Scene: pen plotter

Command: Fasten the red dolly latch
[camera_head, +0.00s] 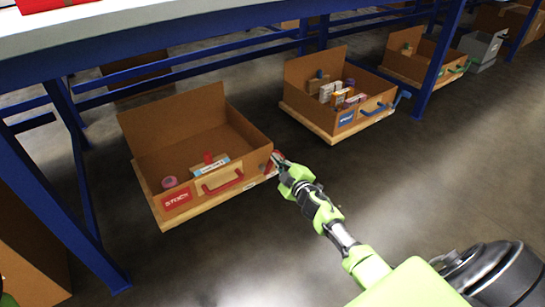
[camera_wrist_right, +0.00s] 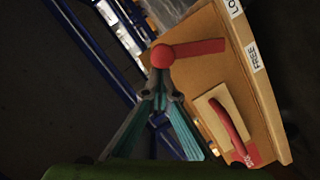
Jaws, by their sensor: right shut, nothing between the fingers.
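The red dolly latch (camera_wrist_right: 195,49) is a flat red bar with a round knob, on the side of a cardboard bin in the right wrist view. Its bar reaches toward two white labels, one reading FREE (camera_wrist_right: 257,55) and one cut off, starting "LO". I cannot tell which label it lines up with. My right gripper (camera_wrist_right: 160,88) is shut and empty, its tips right at the knob; contact is unclear. In the head view the right gripper (camera_head: 278,158) is at the right corner of the red-labelled bin (camera_head: 172,128) and mostly hides the latch.
The bin sits on a wooden dolly (camera_head: 170,219) and has a red handle (camera_head: 223,184). A blue-labelled bin (camera_head: 300,72) and a green-handled bin stand farther right. Blue rack posts (camera_head: 62,215) and a shelf overhang the bins. The floor at front is clear.

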